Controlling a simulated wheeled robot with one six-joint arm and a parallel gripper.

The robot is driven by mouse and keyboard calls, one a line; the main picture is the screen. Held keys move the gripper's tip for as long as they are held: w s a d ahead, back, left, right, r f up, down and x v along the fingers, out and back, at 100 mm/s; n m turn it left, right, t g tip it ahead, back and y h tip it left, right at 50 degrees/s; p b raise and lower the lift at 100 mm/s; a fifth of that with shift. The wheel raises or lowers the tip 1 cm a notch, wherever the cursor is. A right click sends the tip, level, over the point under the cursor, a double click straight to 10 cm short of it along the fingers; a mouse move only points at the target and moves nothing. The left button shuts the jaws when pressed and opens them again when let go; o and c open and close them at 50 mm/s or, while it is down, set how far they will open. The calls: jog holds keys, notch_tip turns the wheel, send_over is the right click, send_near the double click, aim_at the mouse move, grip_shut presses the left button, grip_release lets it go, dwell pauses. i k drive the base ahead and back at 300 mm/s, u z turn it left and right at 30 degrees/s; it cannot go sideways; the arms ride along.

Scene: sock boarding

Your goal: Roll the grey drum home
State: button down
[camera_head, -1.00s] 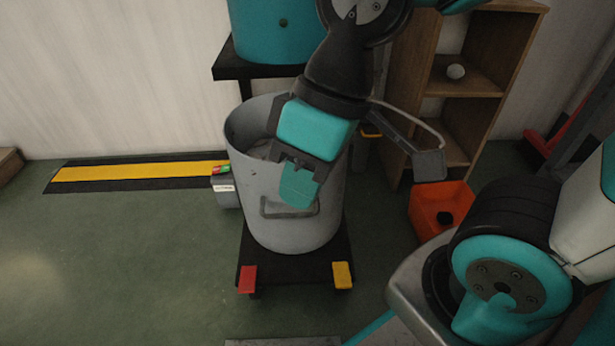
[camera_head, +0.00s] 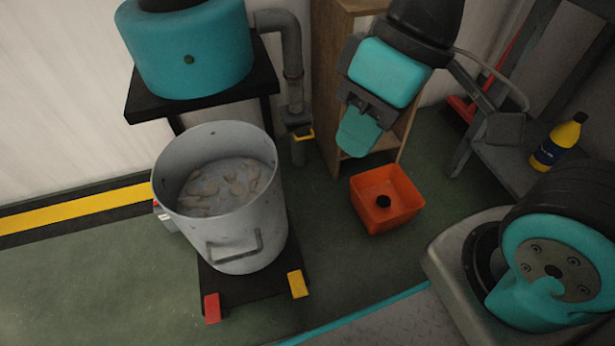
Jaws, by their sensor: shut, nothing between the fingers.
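The grey drum (camera_head: 222,240) stands upright and open-topped, with greyish lumps in liquid inside. A bar handle is on its near side. It sits on a black dolly (camera_head: 254,288) with a red pedal (camera_head: 212,308) and a yellow pedal (camera_head: 298,284) at its front edge. My gripper (camera_head: 357,140) is shut and empty, pointing down, to the right of the drum and clear of it in the picture. The dolly's wheels are hidden.
A teal tank (camera_head: 190,55) on a black stand, with a grey pipe (camera_head: 291,60), is behind the drum. An orange bin (camera_head: 388,205) is to its right. A yellow bottle (camera_head: 558,143) stands on a dark bench.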

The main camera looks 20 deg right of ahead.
aim_at(220, 183)
jog(key=z, duration=1.05)
jog(key=k, duration=0.45)
jog(key=u, duration=1)
